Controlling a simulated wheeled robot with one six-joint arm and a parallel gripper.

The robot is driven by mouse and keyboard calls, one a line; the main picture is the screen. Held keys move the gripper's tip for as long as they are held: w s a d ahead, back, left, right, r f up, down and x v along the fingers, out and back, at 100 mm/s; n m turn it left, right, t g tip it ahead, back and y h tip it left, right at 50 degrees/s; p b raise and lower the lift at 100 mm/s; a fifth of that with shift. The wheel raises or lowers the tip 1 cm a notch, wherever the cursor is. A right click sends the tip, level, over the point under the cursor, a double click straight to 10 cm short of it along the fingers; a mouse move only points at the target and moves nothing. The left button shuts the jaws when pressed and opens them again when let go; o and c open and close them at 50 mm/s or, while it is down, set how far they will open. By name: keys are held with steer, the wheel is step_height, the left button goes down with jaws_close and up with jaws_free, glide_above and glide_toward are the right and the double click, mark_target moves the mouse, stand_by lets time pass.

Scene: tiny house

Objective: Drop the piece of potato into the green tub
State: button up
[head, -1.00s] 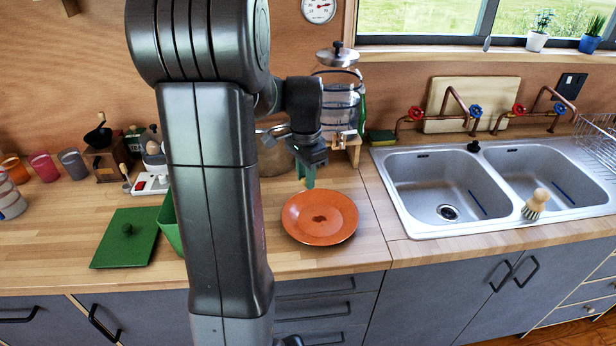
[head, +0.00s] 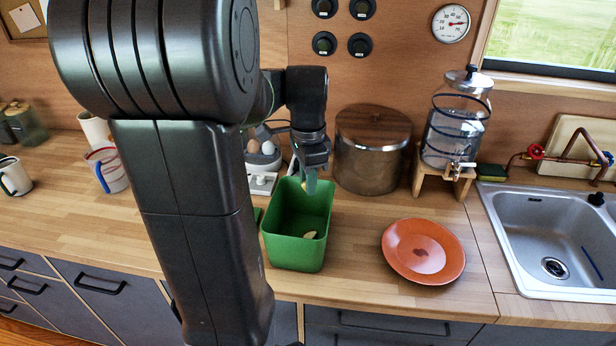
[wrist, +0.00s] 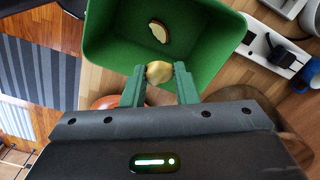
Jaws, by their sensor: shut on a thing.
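The green tub (head: 284,255) stands on the wooden counter, left of the orange plate. My gripper (head: 309,184) is over the tub's opening, pointing down. In the wrist view my gripper (wrist: 160,82) is shut on a small yellowish piece of potato (wrist: 158,72), held between the green fingertips. The tub (wrist: 205,40) opens beneath it in that view. Another pale, brown-edged piece (wrist: 158,31) lies inside on the tub's floor; it also shows in the head view (head: 310,235).
The orange plate (head: 423,240) holds a dark reddish mark. A large metal pot (head: 372,165) with a wooden lid stands behind the tub. A glass dispenser (head: 457,125) and the sink (head: 550,235) are to the right. A white power strip (wrist: 262,45) lies near the tub.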

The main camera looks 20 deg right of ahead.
step_height(320, 180, down, 4)
steer(key=b, duration=0.3)
steer(key=shift+f, duration=0.25)
steer(key=o, duration=1)
step_height(320, 180, up, 14)
steer(key=shift+f, duration=0.1)
